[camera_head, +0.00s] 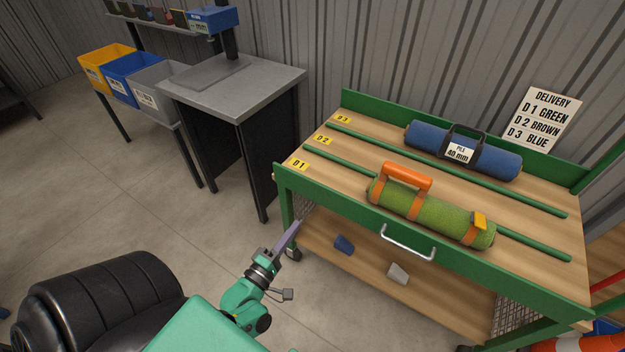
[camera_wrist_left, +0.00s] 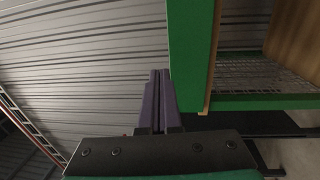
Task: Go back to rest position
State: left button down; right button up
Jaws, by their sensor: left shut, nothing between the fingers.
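My left gripper (camera_head: 290,235) is shut and empty, in front of the near left corner of the green delivery cart (camera_head: 440,262). A green turf roll (camera_head: 430,214) with orange straps and an orange handle lies in the near lane D1. A blue turf roll (camera_head: 490,160) with a black handle lies in the far lane D3. The middle lane D2 is empty. My right gripper does not show.
A grey-topped bench (camera_head: 265,75) stands at the back, with a yellow bin (camera_head: 95,73), a blue bin (camera_head: 128,82) and a grey bin (camera_head: 160,100) to its left. A delivery sign (camera_head: 548,117) stands behind the cart.

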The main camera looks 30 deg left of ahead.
pick_arm(q)
jog(key=shift+w, duration=0.1)
jog(key=s+f+m+g, duration=0.3)
jog(key=f+m, duration=0.1)
jog(key=f, duration=0.4)
jog(key=s+f+m+g+h, duration=0.1)
jog(key=s+f+m+g, duration=0.2)
jog(key=f, duration=0.5)
jog(key=s+f+m+g, duration=0.2)
jog(key=f+m+g, duration=0.15)
jog(key=f, duration=0.45)
jog(key=s+f+m+g, duration=0.4)
jog(key=s+f+m, duration=0.1)
jog(key=s, duration=0.4)
jog(key=s+d+f+m+g+y, duration=0.1)
jog(key=s+f+m+g, duration=0.3)
jog(key=s+f, duration=0.3)
jog(key=s+m, duration=0.1)
jog(key=s, duration=0.2)
jog(key=shift+d+f+g, duration=0.2)
jog(key=shift+f+g, duration=0.05)
jog(key=shift+g, duration=0.1)
jog(key=shift+s, duration=0.1)
